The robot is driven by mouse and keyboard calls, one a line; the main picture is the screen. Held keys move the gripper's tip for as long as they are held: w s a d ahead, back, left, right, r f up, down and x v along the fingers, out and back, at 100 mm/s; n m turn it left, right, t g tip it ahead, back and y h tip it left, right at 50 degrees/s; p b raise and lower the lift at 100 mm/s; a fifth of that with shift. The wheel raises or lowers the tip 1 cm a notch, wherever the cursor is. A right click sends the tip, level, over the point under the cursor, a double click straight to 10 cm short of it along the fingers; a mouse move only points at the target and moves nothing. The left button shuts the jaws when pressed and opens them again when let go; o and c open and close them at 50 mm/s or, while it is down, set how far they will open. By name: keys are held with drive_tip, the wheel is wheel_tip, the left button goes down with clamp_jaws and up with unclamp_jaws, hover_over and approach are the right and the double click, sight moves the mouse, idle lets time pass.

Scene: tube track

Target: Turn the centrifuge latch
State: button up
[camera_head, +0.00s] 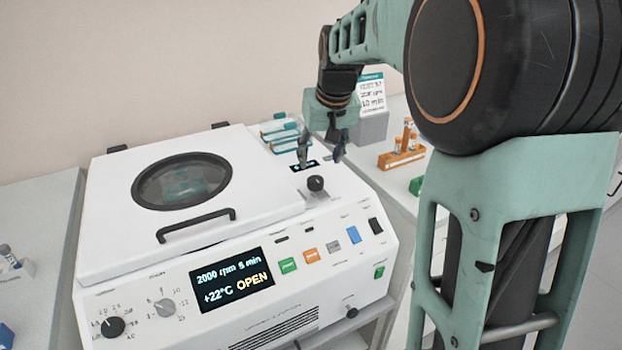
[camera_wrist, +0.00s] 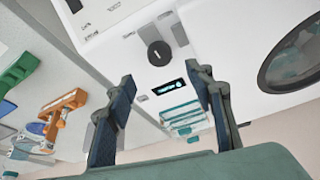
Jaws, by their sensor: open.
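The white centrifuge (camera_head: 115,215) stands on a bench with its lid (camera_head: 270,190) lying down. Its screen (camera_head: 232,280) reads "2000 rpm 5 min", "+22°C" and "OPEN". A round black knob (camera_head: 316,184), which looks like the latch, sits on the top panel right of the lid. The knob also shows in the wrist view (camera_wrist: 158,53), with a light slot mark on its face. My gripper (camera_head: 321,153) is above the panel, behind the knob in the head view. In the wrist view my gripper (camera_wrist: 161,74) is open and empty, its fingers apart from the knob.
A small display (camera_head: 304,166) lies beside the knob. An orange rack (camera_head: 402,158), a green item (camera_head: 416,186) and a grey box with a sign (camera_head: 371,125) stand on the right bench. Teal-capped items (camera_head: 281,132) stand behind the centrifuge. A black lid handle (camera_head: 197,225) sticks up left of the knob.

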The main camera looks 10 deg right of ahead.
sight(316, 179)
drive_tip(key=x, duration=0.9)
drive_tip(key=shift+s, duration=0.1)
drive_tip(key=shift+c, duration=0.5)
drive_tip(key=c, duration=1)
